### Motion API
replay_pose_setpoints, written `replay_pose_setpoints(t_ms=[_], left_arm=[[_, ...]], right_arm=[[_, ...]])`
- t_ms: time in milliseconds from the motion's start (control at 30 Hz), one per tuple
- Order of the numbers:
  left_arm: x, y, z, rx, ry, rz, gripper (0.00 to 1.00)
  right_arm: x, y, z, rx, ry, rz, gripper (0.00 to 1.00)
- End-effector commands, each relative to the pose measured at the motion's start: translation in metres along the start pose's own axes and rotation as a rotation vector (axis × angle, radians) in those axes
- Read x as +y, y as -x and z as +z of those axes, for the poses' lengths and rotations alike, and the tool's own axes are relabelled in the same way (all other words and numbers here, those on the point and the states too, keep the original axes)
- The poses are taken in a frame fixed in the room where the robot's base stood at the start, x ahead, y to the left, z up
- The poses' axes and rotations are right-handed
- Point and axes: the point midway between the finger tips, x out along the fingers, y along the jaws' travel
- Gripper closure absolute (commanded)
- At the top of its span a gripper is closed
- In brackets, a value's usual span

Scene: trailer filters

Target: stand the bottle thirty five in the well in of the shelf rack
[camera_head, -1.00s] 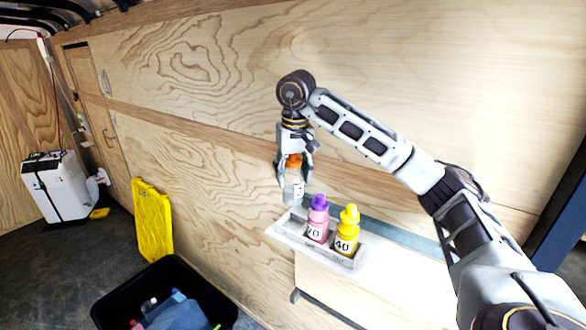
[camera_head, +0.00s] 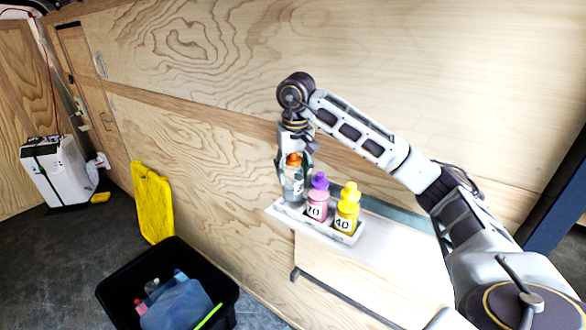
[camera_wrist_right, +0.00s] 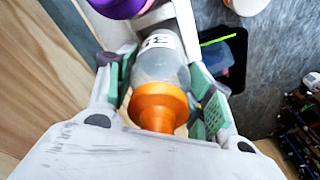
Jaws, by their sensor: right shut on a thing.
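A clear bottle with an orange cap (camera_head: 293,187) is upright in my right gripper (camera_head: 294,171). Its label is partly hidden and hard to read in the head view. The wrist view shows the bottle (camera_wrist_right: 158,70) from above, between the green-padded fingers of the gripper (camera_wrist_right: 160,90). The fingers are shut on it. The bottle's base is at the left end of the white shelf rack (camera_head: 320,230), left of the pink bottle. I cannot tell whether it rests on the well's floor. My left gripper is not in view.
A pink bottle with a purple cap (camera_head: 317,204), marked 70, and a yellow bottle (camera_head: 346,214), marked 40, stand in the rack close to the right. The wooden wall (camera_head: 215,130) is behind. A black bin (camera_head: 112,292) stands on the floor at lower left.

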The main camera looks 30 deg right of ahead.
Motion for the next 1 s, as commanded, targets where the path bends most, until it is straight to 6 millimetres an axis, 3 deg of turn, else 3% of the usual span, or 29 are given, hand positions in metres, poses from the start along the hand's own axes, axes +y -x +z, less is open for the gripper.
replay_pose_setpoints(t_ms=[500, 1000], left_arm=[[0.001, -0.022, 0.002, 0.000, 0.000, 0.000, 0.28], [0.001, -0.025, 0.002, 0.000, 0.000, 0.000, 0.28]], right_arm=[[0.000, -0.031, 0.004, 0.002, 0.000, -0.001, 0.82], [0.000, -0.036, 0.004, 0.002, 0.000, -0.001, 0.82]])
